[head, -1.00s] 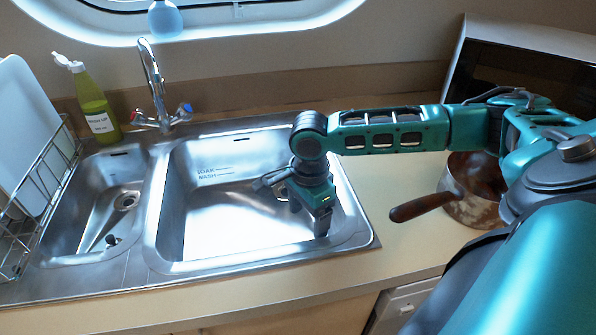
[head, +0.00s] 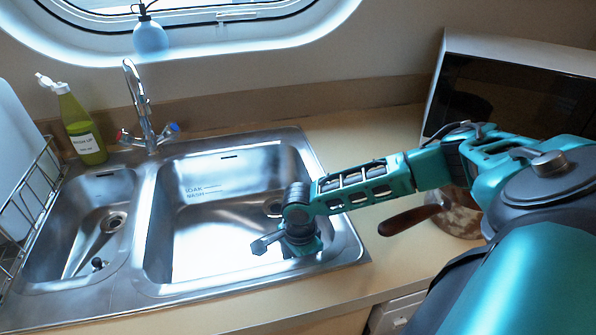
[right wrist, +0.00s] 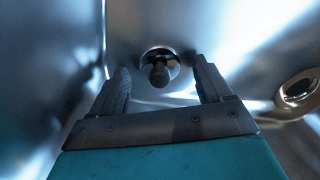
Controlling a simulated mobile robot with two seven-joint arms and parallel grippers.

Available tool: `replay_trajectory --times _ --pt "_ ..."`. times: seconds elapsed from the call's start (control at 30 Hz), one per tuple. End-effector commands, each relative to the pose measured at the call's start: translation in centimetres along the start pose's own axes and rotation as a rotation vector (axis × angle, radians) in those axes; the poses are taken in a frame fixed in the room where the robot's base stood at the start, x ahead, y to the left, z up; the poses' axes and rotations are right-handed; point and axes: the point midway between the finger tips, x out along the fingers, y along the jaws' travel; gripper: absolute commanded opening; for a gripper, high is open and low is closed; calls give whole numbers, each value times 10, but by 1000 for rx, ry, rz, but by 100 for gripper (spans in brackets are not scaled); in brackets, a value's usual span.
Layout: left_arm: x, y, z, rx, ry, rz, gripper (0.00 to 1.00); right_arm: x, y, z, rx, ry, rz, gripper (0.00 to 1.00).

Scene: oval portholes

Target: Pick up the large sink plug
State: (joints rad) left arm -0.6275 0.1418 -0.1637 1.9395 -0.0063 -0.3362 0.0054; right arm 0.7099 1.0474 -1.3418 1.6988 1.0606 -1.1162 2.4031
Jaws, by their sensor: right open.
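The large sink plug (right wrist: 160,76) shows in the right wrist view as a round metal disc with a dark knob, lying on the floor of the large basin (head: 185,255). My right gripper (right wrist: 161,66) is open, with one finger on each side of the plug in that view. I cannot tell how far above the plug the fingertips are. In the head view my right gripper (head: 300,243) is low in the right front part of the large basin, and the plug is hidden there. My left gripper is not in view.
The large basin's drain (right wrist: 298,88) lies right of the gripper. A small plug (head: 97,264) is in the left basin. The tap (head: 145,110), green bottle (head: 82,130) and dish rack (head: 30,200) stand around the sink. A pan (head: 460,212) and microwave (head: 510,90) are right.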

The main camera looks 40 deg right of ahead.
Motion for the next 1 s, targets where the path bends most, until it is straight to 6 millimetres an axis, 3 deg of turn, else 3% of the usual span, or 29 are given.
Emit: replay_trajectory --times 0.1,0.7,1.0 --pt "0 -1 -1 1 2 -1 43 0 0 0 0 0 0 77" --pt "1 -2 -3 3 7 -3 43 -1 0 0 0 0 0 19" --pt "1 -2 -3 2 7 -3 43 -3 0 0 0 0 -1 18"
